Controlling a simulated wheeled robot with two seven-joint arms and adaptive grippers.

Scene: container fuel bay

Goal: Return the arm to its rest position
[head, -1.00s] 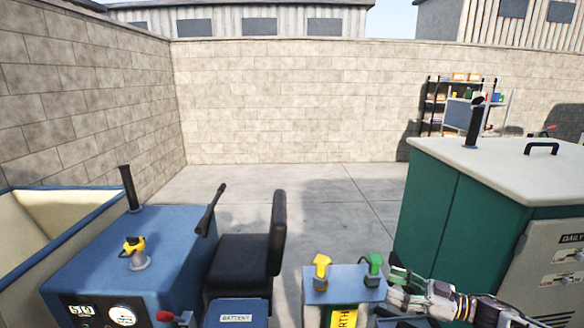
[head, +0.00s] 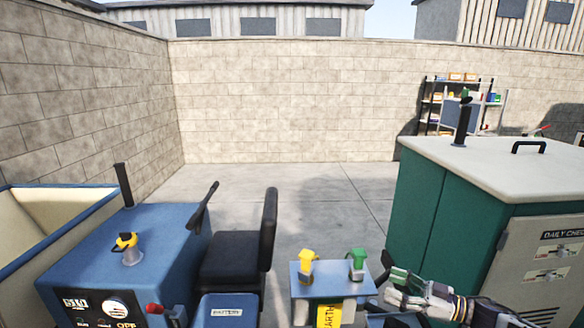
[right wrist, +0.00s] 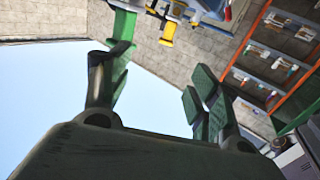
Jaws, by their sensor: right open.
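My right gripper (head: 388,278) is at the lower right in the head view, its arm coming in from the right edge. It is open and holds nothing. In the right wrist view its two fingers (right wrist: 160,85) stand apart with sky and wall between them. It is just right of a small blue stand (head: 330,281) that carries a yellow-handled nozzle (head: 307,265) and a green-handled nozzle (head: 357,263). The gripper is apart from the green nozzle. My left gripper is not in view.
A green cabinet with a pale top (head: 480,165) stands close to the right of my arm. A blue machine (head: 95,250) with a yellow-capped filler (head: 127,248) and a black seat (head: 240,260) are at the left. Concrete floor (head: 320,195) is clear behind the stand.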

